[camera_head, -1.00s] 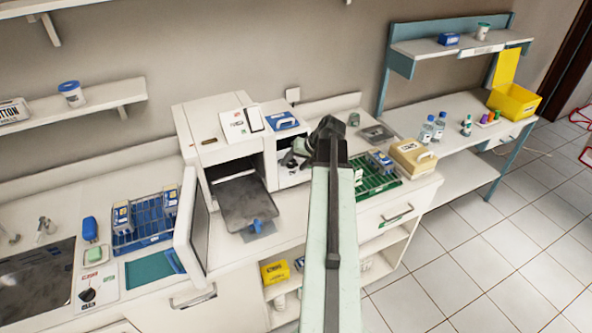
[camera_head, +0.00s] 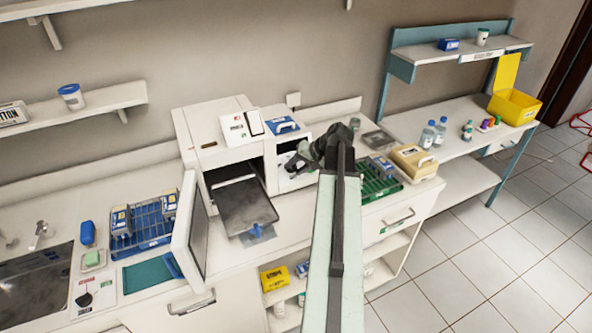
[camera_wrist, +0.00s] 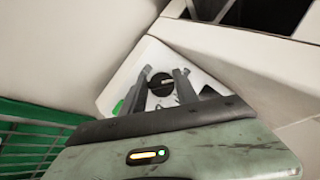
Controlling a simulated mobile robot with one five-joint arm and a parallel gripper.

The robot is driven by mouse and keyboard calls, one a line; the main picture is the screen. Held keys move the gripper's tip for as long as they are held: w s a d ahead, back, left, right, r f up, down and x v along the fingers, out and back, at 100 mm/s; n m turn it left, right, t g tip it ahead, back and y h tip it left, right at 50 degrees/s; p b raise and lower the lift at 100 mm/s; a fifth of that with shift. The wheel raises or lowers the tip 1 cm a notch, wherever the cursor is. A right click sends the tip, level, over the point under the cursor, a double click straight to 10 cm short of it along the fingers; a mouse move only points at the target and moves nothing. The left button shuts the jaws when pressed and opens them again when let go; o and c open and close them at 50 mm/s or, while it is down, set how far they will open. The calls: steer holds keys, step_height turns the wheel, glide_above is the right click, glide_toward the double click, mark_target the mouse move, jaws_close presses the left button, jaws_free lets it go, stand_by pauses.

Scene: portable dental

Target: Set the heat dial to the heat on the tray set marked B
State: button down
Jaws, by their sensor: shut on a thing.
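The black round heat dial (camera_wrist: 161,85) is on a pale front panel in the wrist view. My gripper (camera_wrist: 163,86) is shut on it, with one grey finger on each side. In the head view my gripper (camera_head: 292,165) is at the panel (camera_head: 286,183) right of the open steriliser chamber; the arm partly hides the panel. A blue rack (camera_head: 150,245) with upright boxes stands on the left counter. A green rack (camera_head: 383,193) with boxes stands right of my arm. Their markings are too small to read.
The steriliser door (camera_head: 190,235) stands open, and a dark tray (camera_head: 246,205) sticks out of the chamber. A beige box (camera_head: 413,162) is beside the green rack.

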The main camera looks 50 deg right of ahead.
steer(key=m+t+b, duration=0.1)
steer(key=m+b, duration=0.1)
steer(key=m+t+y+b, duration=0.1)
steer(key=m+b, duration=0.1)
steer(key=shift+s+f+t+y+b, duration=0.15)
steer(key=shift+f+t+y+b, duration=0.15)
steer(key=shift+f+b, duration=0.1)
steer(key=shift+r+m+t+b, duration=0.1)
steer(key=shift+m+t+b, duration=1)
steer(key=shift+m+b, duration=0.65)
steer(key=shift+m, duration=0.35)
steer(key=c, duration=0.9)
jaws_free()
steer(key=shift+r, duration=0.1)
steer(key=shift+s+d, duration=0.1)
